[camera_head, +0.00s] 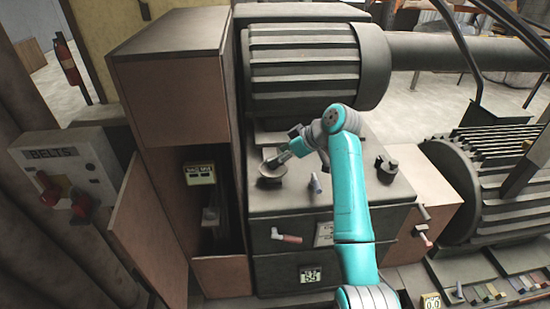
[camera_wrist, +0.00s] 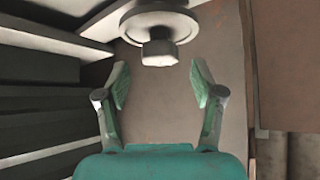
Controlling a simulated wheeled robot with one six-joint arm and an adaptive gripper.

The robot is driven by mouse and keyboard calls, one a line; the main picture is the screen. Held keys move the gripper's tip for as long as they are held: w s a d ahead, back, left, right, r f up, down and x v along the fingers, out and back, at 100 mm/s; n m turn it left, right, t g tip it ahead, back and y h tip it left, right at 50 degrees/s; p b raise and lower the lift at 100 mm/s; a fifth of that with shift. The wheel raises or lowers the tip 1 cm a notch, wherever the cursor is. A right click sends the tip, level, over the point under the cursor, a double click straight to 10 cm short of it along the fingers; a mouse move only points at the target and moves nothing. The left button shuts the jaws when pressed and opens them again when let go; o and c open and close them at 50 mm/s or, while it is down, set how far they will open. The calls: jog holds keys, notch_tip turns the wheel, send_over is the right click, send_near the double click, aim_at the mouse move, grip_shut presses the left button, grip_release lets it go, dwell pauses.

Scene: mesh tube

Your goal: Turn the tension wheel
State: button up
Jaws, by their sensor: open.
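A round grey wheel with a protruding hub (camera_wrist: 159,53) shows at the top of the wrist view. In the head view, a dark round wheel (camera_head: 272,174) sits on the machine's sloping top, at the end of my arm. My gripper (camera_wrist: 161,86) is open and empty. Its two green-padded fingers are spread to either side below the hub, with a gap between them and the hub. In the head view my gripper (camera_head: 276,161) is at the wheel, partly covering it; I cannot tell there whether they touch. No label naming the wheel is readable.
A second dark knob (camera_head: 387,165) stands to the right on the same top. A small lever (camera_head: 315,184) and a pink-handled lever (camera_head: 287,238) are close by. A tall cabinet (camera_head: 170,85) with an open door (camera_head: 150,225) stands left. A BELTS panel (camera_head: 62,172) is further left.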

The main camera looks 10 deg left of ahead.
jog(key=shift+x, duration=1.25)
jog(key=c, duration=1.1)
jog(key=shift+c, duration=0.2)
